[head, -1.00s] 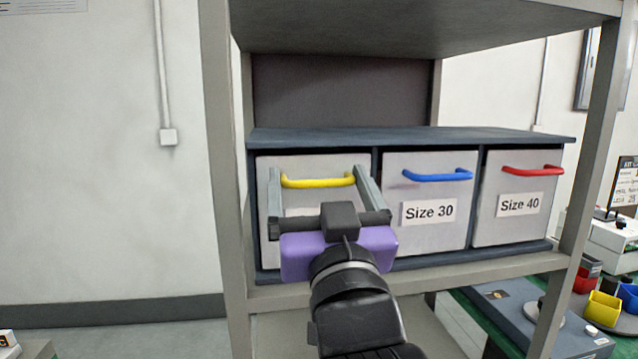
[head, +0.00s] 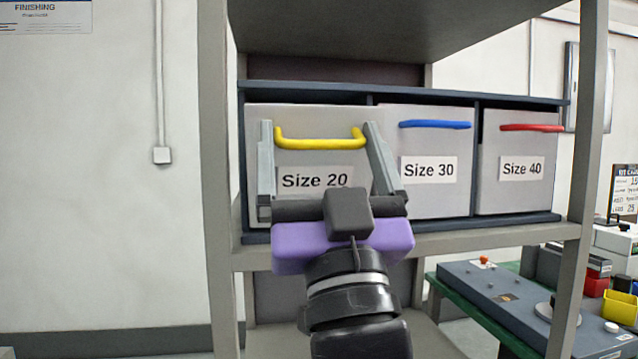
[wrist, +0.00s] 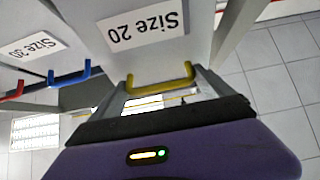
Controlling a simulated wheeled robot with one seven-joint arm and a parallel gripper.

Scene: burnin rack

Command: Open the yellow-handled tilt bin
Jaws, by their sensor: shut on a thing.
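The yellow-handled tilt bin (head: 262,180), labelled "Size 20", is the leftmost of three light grey bins in the head view. Its front seems to lean out slightly at the top. The yellow handle (head: 320,144) is a horizontal bar near its top edge. My gripper (head: 319,128) is shut on this handle lengthwise, one finger at each end. The wrist view also shows the handle (wrist: 160,83) between the fingers, with the "Size 20" bin front (wrist: 150,55) beyond. The inside of the bin is not visible.
To the right are the blue-handled "Size 30" bin (head: 425,195) and red-handled "Size 40" bin (head: 515,200), both closed. A grey rack post (head: 217,180) stands close on the left. A bench with a grey device (head: 500,295) is at lower right.

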